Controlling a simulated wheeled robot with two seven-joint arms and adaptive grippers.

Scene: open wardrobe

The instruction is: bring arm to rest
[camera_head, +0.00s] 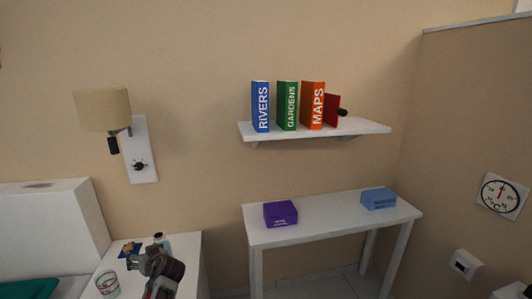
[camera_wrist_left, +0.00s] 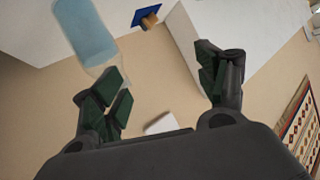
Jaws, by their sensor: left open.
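My left gripper (camera_head: 150,256) is low in the head view, over the white bedside surface (camera_head: 189,262). In the left wrist view its two dark fingers (camera_wrist_left: 163,88) stand wide apart, with nothing held between them. A light blue bottle (camera_wrist_left: 88,36) shows beyond the left finger in the wrist view; I cannot tell whether they touch. My right gripper is in neither view.
A glass (camera_head: 107,285) and a blue item (camera_head: 131,250) are on the bedside surface. A wall lamp (camera_head: 103,110) hangs above. To the right, a white table (camera_head: 335,220) bears purple (camera_head: 280,214) and blue (camera_head: 378,198) boxes, below a bookshelf (camera_head: 365,126).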

